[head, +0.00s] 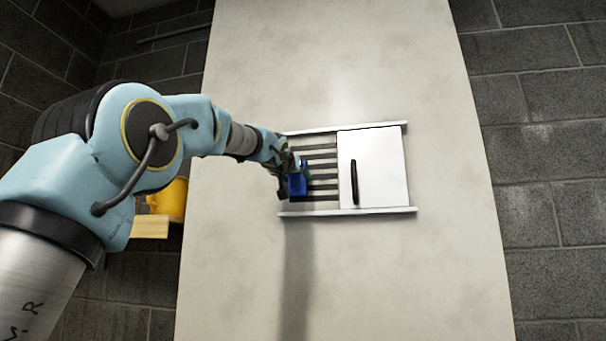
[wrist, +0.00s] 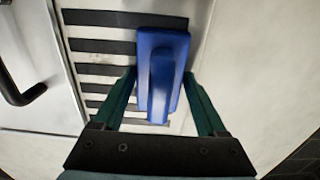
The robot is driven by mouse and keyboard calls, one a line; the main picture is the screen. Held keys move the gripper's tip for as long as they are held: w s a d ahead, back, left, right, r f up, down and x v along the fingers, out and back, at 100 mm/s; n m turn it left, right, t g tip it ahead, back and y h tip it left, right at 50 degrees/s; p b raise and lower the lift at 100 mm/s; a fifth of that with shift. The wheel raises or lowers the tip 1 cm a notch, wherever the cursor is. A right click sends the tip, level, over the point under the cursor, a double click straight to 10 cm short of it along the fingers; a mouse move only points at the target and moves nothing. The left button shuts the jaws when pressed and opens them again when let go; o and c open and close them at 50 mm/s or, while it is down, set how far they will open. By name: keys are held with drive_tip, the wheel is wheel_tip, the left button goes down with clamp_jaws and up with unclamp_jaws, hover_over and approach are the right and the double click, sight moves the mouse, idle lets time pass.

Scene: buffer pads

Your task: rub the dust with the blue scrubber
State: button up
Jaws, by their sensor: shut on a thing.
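The blue scrubber (wrist: 172,60) is a flat blue block with a raised grip. My gripper (wrist: 162,88) is shut on its grip, with one teal finger on each side. In the head view my gripper (head: 292,172) holds the scrubber (head: 298,184) at the left part of a slatted vent panel (head: 318,192) in the wall. The scrubber covers part of the dark slats; I cannot tell whether it touches them. No dust shows clearly on the visible slats, and anything behind the scrubber is hidden.
A white sliding door (head: 383,170) with a black handle (head: 354,182) covers the panel's right part, between an upper rail (head: 345,129) and a lower rail (head: 350,212). A yellow container (head: 170,198) stands on a wooden shelf (head: 149,227) at left. The pale wall around the panel is clear.

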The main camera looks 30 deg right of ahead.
sight(326, 177)
drive_tip(key=shift+w+a, duration=0.35)
drive_tip(key=shift+a, duration=0.05)
drive_tip(key=shift+r, duration=0.15)
drive_tip(key=shift+s+d+b, duration=1.05)
drive_tip(key=shift+s+d, duration=1)
drive_tip(key=shift+d, duration=0.2)
drive_tip(key=shift+s+d+r+b, duration=0.1)
drive_tip(key=shift+s+d+b, duration=0.4)
drive_tip(key=shift+s+d, duration=1.45)
drive_tip(key=shift+a, duration=0.1)
drive_tip(key=shift+w+a, duration=0.65)
drive_tip(key=shift+w, duration=0.1)
drive_tip(key=shift+w+a+p, duration=1.15)
drive_tip(key=shift+w+a, duration=2.05)
drive_tip(key=shift+a, duration=0.25)
drive_tip(key=shift+s, duration=0.1)
